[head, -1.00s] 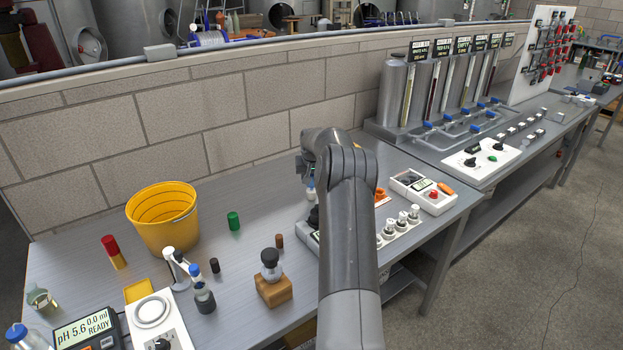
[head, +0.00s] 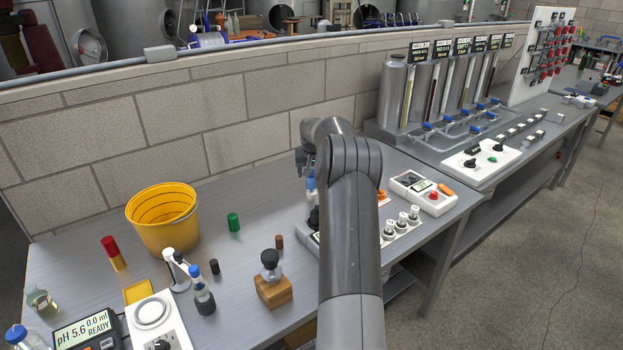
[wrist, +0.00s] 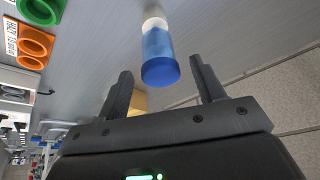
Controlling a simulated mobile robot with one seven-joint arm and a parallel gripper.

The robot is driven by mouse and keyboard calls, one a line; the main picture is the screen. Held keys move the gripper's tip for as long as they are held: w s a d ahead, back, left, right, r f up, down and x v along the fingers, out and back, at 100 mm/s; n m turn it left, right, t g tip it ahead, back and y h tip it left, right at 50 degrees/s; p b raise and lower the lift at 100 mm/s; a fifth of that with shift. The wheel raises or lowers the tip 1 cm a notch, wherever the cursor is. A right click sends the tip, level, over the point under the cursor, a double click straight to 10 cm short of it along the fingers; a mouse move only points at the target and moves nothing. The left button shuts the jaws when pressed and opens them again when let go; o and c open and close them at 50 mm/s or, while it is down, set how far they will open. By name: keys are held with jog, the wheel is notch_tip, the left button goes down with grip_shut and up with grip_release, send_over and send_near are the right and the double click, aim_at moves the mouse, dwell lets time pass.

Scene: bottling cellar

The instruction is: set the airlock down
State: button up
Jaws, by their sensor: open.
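The airlock (wrist: 158,55), a narrow upright piece with a blue cap and a white band below it, appears to stand on the grey bench in the wrist view. Its blue part (head: 310,184) also shows in the head view, just left of my arm. My gripper (wrist: 161,65) is open, with one finger on each side of the airlock and a visible gap to both. The airlock's foot is blurred in the wrist view, and my arm hides the bench behind it in the head view.
Orange (wrist: 33,46) and green (wrist: 42,9) ring holders sit near the airlock. A block wall runs behind the bench.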

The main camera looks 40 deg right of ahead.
jog(key=v, duration=0.8)
jog(key=s+a+r+n, duration=0.1)
jog(key=s+a+r, duration=0.35)
jog(key=a, duration=0.35)
jog(key=s+a+r+n, duration=0.1)
jog(key=s+a+r, duration=0.35)
jog(key=a, duration=0.45)
jog(key=s+a+r+n, duration=0.1)
jog(key=s+a+r, duration=0.35)
jog(key=a, duration=0.35)
jog(key=s+a+f+n, duration=0.1)
jog(key=s+a, duration=0.4)
jog(key=s, duration=0.4)
jog(key=s+a+f+n+t+y, duration=0.1)
jog(key=s+a+f, duration=0.1)
jog(key=s+a, duration=0.3)
jog(key=s+a+f+n+y, duration=0.1)
jog(key=s+a, duration=0.4)
jog(key=s, duration=0.8)
jog(key=shift+s+a+f+t, duration=0.2)
jog(key=shift+s+a+t, duration=0.1)
jog(key=shift+s+a, duration=0.05)
